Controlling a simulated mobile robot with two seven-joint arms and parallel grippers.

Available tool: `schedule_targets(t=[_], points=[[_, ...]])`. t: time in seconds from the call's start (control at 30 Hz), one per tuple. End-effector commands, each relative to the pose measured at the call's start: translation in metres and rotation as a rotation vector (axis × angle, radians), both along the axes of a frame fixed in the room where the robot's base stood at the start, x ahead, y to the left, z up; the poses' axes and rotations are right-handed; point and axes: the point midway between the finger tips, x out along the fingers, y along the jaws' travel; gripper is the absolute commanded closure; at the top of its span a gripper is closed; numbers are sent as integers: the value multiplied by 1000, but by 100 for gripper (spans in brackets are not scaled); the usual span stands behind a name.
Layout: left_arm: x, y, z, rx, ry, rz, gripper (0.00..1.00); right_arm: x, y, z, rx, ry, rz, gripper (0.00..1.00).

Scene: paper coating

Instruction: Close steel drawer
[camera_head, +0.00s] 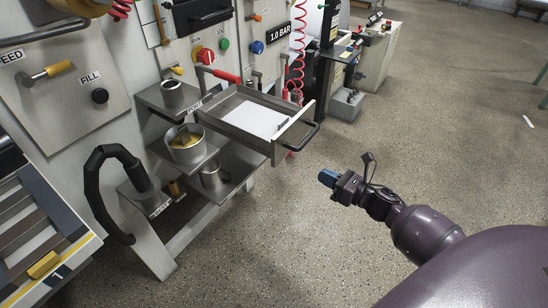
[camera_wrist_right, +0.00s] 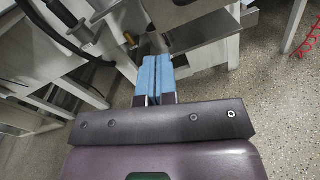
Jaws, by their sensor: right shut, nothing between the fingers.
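The steel drawer (camera_head: 238,129) sticks out open from the panel in the head view, with a white sheet (camera_head: 257,121) inside and a black bar handle (camera_head: 303,137) on its front. My right gripper (camera_head: 327,177) is to the right of the drawer front and apart from it, over the floor. Its blue fingers are shut and empty. They also show together in the right wrist view (camera_wrist_right: 154,75), pointing toward grey furniture. My left gripper is not in view.
Below the drawer, steel shelves hold a pot with yellow contents (camera_head: 187,146) and a metal mug (camera_head: 213,174). A thick black hose (camera_head: 97,196) curves at the left. Red coiled hoses (camera_head: 298,45) hang behind the drawer. The speckled floor (camera_head: 270,235) in front is clear.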

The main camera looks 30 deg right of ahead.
Motion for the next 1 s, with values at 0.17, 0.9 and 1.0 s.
schedule_targets(t=[0.17, 0.9, 1.0], points=[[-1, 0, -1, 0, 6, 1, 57, -3, 7, 3, -174, -88, 49, 100], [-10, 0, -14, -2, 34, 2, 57, 78, 41, 1, -229, -109, 51, 100], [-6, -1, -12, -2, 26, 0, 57, 93, 48, 1, -229, -109, 51, 100]])
